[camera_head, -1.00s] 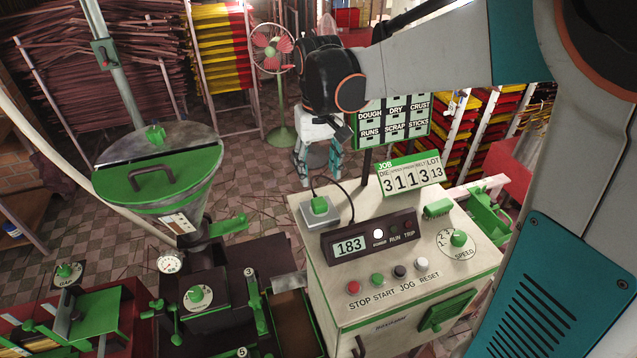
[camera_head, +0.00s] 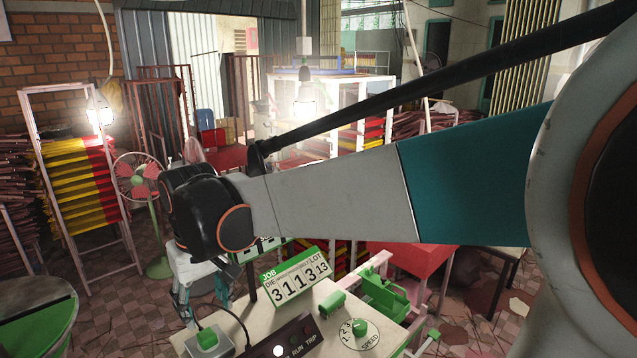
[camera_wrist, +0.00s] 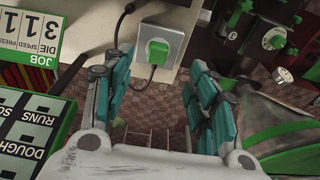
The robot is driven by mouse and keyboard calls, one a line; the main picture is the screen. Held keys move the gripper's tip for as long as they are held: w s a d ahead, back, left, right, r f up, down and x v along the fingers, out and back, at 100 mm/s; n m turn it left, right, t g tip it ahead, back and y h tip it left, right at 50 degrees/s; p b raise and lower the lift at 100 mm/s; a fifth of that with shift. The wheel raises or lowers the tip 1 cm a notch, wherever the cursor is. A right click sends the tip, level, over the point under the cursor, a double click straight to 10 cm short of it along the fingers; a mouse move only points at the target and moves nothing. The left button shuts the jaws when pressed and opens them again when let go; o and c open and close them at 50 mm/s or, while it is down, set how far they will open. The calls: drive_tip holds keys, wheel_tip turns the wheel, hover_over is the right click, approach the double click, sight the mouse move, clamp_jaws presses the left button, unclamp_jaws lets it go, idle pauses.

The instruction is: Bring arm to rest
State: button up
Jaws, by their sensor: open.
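My gripper (camera_head: 200,305) hangs at the end of my arm, left of the JOB board in the head view. Its teal fingers are spread, with nothing between them. The wrist view shows my gripper (camera_wrist: 160,65) open, the fingers on either side of a gap over the floor. The console (camera_head: 235,318) stands beside it. A green button on a grey box (camera_head: 208,340) sits at the console's left; in the wrist view the green button (camera_wrist: 158,50) appears just beyond the fingertips. No contact with the console is visible.
The JOB board (camera_head: 295,277) reads 3 1 1 3 13. A category board (camera_wrist: 25,130) is left of the gripper in the wrist view. A green hopper (camera_head: 35,325) is at the lower left. A fan (camera_head: 140,180) and a yellow-red rack (camera_head: 80,180) stand behind.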

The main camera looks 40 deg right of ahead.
drive_tip(key=s+f+t+b, duration=0.1)
drive_tip(key=s+f+b, duration=0.1)
drive_tip(key=s+f, duration=0.1)
drive_tip(key=s+f+t+b, duration=0.2)
drive_tip(key=s, duration=0.3)
drive_tip(key=s+f+t+b, duration=0.2)
drive_tip(key=s+f, duration=0.1)
drive_tip(key=s, duration=0.1)
drive_tip(key=shift+s+f+b, duration=0.3)
drive_tip(key=shift+s+b, duration=0.05)
drive_tip(key=shift+b, duration=0.05)
drive_tip(key=shift+s+f, duration=0.25)
drive_tip(key=shift+f, duration=0.1)
